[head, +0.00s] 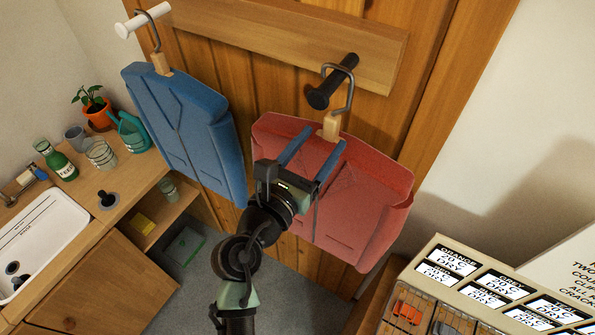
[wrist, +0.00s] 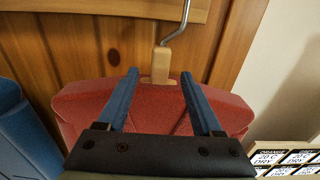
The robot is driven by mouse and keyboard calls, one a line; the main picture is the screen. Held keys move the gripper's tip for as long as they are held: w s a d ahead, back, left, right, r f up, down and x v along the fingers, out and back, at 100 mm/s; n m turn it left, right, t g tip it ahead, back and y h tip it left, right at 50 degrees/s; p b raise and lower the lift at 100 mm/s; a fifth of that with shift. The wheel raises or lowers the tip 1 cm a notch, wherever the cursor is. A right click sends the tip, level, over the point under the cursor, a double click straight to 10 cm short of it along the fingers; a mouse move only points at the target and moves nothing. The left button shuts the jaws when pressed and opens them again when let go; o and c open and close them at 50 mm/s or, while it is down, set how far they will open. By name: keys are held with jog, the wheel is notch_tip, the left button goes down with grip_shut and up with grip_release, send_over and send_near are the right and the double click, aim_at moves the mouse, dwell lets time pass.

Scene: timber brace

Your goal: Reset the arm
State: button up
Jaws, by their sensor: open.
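My gripper (head: 318,152) is open in front of the red garment (head: 345,205), its two blue fingers pointing up toward the wooden neck block of the hanger (head: 330,126). In the wrist view the fingers (wrist: 158,88) stand on either side of that block (wrist: 161,66), with nothing held between them. The red garment's hook hangs over the black peg (head: 333,82) on the wooden board. I cannot tell whether the fingers touch the garment.
A blue garment (head: 185,130) hangs from a white peg (head: 143,20) at left. A counter with a sink (head: 38,245), plant (head: 93,105), bottle (head: 62,165) and glasses is at far left. A labelled bin unit (head: 490,290) stands at lower right. The grey floor (head: 240,290) shows below.

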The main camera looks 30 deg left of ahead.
jog(key=s+b, duration=0.2)
jog(key=s, duration=0.6)
jog(key=shift+s+a, duration=0.15)
jog(key=shift+s, duration=0.1)
jog(key=shift+r, duration=0.1)
jog(key=w+d+r+m, duration=0.6)
jog(key=d+r+m, duration=0.2)
jog(key=m, duration=1)
jog(key=w+d+r+m, duration=0.6)
jog(key=d+r+m, duration=0.25)
jog(key=m, duration=0.85)
jog(key=s+r+t+b, duration=0.2)
jog(key=s+r+t, duration=0.2)
jog(key=s+r, duration=0.3)
jog(key=s+r+t+b, duration=0.2)
jog(key=s+r+t, duration=0.3)
jog(key=r, duration=0.9)
jog(key=shift+s+r+m+y, duration=0.15)
jog(key=shift+s+m+y, duration=0.15)
jog(key=shift+s, duration=0.55)
